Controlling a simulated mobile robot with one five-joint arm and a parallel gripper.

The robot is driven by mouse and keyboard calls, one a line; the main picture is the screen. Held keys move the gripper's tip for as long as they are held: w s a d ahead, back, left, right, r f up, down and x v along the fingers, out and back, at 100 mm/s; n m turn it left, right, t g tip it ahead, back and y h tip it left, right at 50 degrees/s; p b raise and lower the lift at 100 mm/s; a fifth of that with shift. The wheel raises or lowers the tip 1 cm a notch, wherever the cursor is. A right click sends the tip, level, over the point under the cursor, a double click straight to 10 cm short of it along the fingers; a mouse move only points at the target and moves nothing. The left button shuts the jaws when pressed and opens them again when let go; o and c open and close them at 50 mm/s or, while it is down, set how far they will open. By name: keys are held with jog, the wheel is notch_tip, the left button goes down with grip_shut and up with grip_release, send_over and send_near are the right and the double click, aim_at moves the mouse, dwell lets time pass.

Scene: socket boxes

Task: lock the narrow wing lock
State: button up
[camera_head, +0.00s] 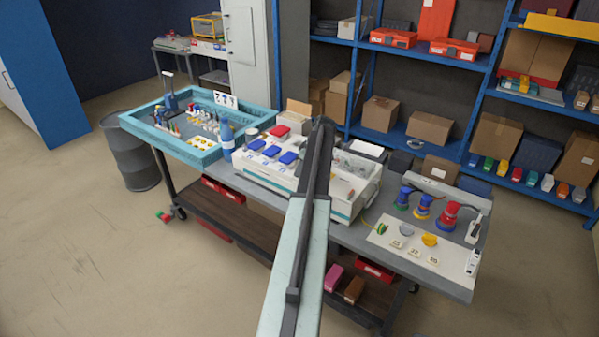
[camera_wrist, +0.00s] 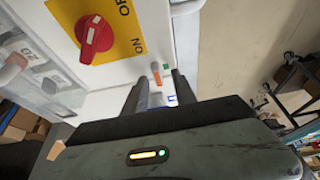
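I cannot clearly pick out the narrow wing lock in either view. In the wrist view, a red rotary knob (camera_wrist: 94,38) sits on a yellow ON/OFF plate (camera_wrist: 122,22) on a white box face (camera_wrist: 150,42). A small orange piece (camera_wrist: 156,72) and a green piece (camera_wrist: 166,67) show beyond my fingertips. My gripper (camera_wrist: 162,84) is open, with a gap between its two dark fingers and nothing clearly held. In the head view, my arm reaches over the white socket box (camera_head: 268,178) and hides part of it and the gripper's end.
The grey workbench (camera_head: 405,262) holds the box, blue-lidded sockets (camera_head: 272,151), and red, yellow and blue plugs (camera_head: 447,214) at right. A teal-edged tray (camera_head: 178,150) with small parts stands at left. Open floor lies in front.

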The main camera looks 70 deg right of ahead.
jog(key=p+v, duration=0.7)
jog(key=shift+r, duration=0.35)
jog(key=shift+s, duration=0.15)
